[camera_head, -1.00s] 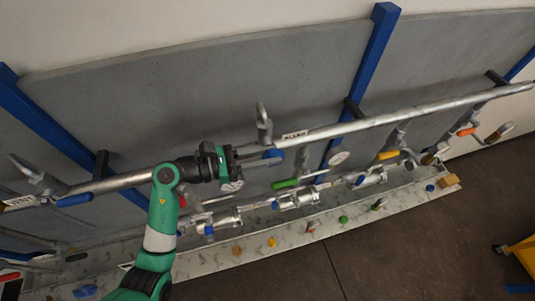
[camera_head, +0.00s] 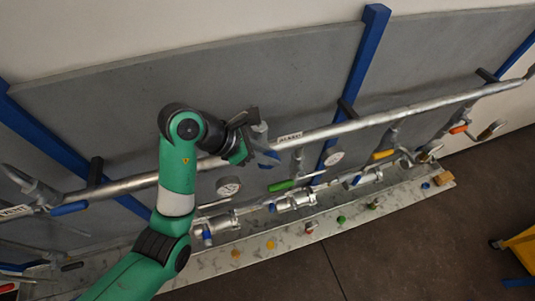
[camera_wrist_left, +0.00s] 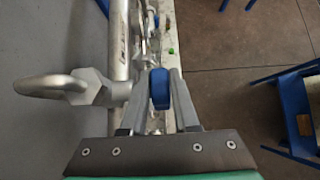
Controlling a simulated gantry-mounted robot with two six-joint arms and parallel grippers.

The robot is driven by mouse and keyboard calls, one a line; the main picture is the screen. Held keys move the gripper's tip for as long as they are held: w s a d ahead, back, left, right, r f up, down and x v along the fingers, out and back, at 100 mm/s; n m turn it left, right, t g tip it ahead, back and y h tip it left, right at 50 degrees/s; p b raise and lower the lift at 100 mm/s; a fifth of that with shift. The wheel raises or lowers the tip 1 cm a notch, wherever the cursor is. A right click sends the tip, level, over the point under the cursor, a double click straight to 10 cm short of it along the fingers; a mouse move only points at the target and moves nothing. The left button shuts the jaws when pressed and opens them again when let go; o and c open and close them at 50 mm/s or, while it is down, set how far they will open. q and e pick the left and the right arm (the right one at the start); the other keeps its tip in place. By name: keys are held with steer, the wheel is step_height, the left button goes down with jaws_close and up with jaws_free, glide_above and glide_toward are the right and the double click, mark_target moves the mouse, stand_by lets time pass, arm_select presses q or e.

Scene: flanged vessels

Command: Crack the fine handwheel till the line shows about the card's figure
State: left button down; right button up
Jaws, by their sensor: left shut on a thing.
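My left gripper (camera_head: 262,151) is at the pipe run on the grey panel, shut on a blue handle (camera_head: 269,159). In the left wrist view the blue handle (camera_wrist_left: 160,89) sits between the two fingers (camera_wrist_left: 159,98). A grey valve body with a curved metal loop (camera_wrist_left: 62,86) is just left of it. A white dial gauge (camera_head: 229,186) shows below my wrist, and another (camera_head: 334,157) is to the right; their readings are too small to tell. A small lettered plate (camera_head: 289,139) is on the pipe. I cannot tell which part is the fine handwheel. My right gripper is not in view.
A long pipe (camera_head: 400,110) crosses the panel, with green (camera_head: 281,186), yellow (camera_head: 383,154) and orange (camera_head: 458,129) handles along it. Blue posts (camera_head: 357,75) stand behind. A pale ledge with coloured knobs (camera_head: 341,220) runs below.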

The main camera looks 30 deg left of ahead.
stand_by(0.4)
arm_select(q)
steer(key=c, duration=0.9)
jaws_free()
steer(key=shift+c, duration=0.2)
